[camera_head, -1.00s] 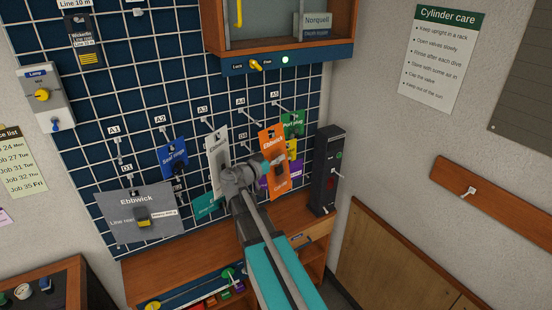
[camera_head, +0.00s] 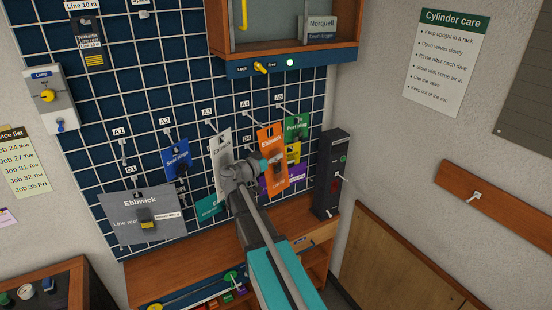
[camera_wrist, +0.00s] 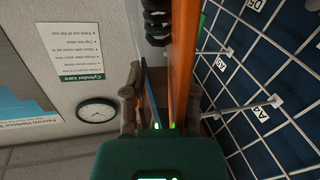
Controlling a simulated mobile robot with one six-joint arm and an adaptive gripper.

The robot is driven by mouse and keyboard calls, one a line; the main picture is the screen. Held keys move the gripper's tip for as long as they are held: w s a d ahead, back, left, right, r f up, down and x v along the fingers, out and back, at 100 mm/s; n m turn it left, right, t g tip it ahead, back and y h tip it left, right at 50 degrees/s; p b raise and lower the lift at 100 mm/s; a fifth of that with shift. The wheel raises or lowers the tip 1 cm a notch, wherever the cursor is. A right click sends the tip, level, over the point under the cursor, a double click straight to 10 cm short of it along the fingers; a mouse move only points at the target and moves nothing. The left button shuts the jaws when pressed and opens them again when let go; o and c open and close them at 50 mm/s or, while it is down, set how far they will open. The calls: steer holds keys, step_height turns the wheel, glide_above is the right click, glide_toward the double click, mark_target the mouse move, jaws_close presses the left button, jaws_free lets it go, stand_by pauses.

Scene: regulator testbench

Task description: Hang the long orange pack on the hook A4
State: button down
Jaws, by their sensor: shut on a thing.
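The long orange pack (camera_head: 271,142) hangs upright in my gripper (camera_head: 266,164), in front of the pegboard's right part. My gripper is shut on it. In the wrist view the pack (camera_wrist: 180,70) shows edge-on between the fingers (camera_wrist: 163,105). The hook A4, with its label (camera_head: 244,104), projects from the board toward the pack's top edge in the head view. In the wrist view the hook A4 (camera_wrist: 240,107) reaches out close to the right finger and the pack. I cannot tell whether its tip passes through the pack's hole.
A white pack (camera_head: 221,160) hangs left of my gripper, a blue pack (camera_head: 177,158) farther left. Green (camera_head: 297,127), yellow (camera_head: 293,152) and purple packs are close behind or right of the orange one. A dark upright box (camera_head: 328,175) stands at right, a cabinet (camera_head: 285,68) above.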

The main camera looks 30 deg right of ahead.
steer(key=shift+w+f, duration=0.2)
steer(key=shift+w, duration=2.15)
steer(key=shift+w+a+f+b, duration=0.1)
steer(key=shift+w+f+b, duration=0.15)
steer(key=shift+w+b, duration=0.25)
steer(key=shift+w, duration=0.1)
steer(key=shift+c, duration=1.5)
jaws_free()
steer(key=shift+f, duration=0.1)
steer(key=v, duration=1.2)
